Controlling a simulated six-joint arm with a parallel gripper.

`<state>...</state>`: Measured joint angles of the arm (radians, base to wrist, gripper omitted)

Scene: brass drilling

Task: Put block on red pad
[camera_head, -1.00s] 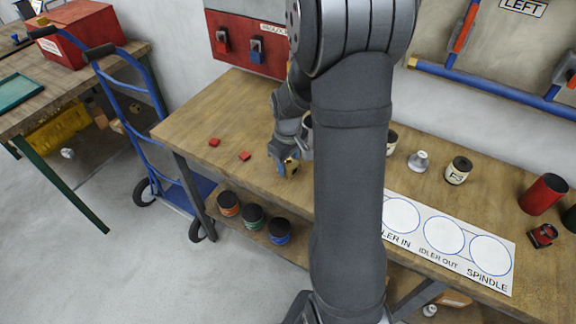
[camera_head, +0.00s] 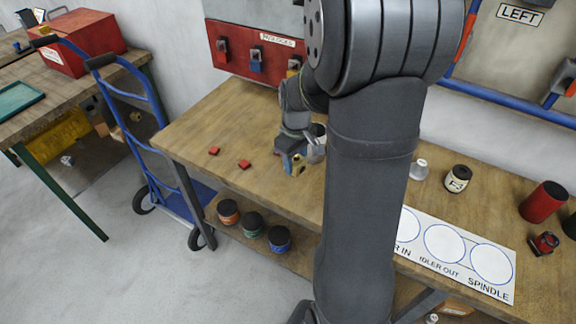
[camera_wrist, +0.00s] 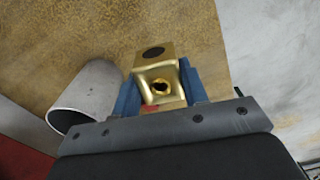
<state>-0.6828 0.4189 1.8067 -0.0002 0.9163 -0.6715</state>
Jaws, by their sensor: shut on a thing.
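A brass block (camera_head: 299,163) with dark round holes is held between the blue fingers of my gripper (camera_head: 292,168), over the wooden bench. In the wrist view the block (camera_wrist: 154,66) sits between both fingers of the gripper (camera_wrist: 160,88). I cannot tell the gap between block and bench.
A grey cylinder (camera_wrist: 86,96) is close beside the gripper in the wrist view. A labelled jar (camera_head: 458,179), a pale fitting (camera_head: 419,169) and a red cylinder (camera_head: 544,201) stand on the right. A white marked sheet (camera_head: 467,258) lies in front. The bench's left part is mostly clear.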

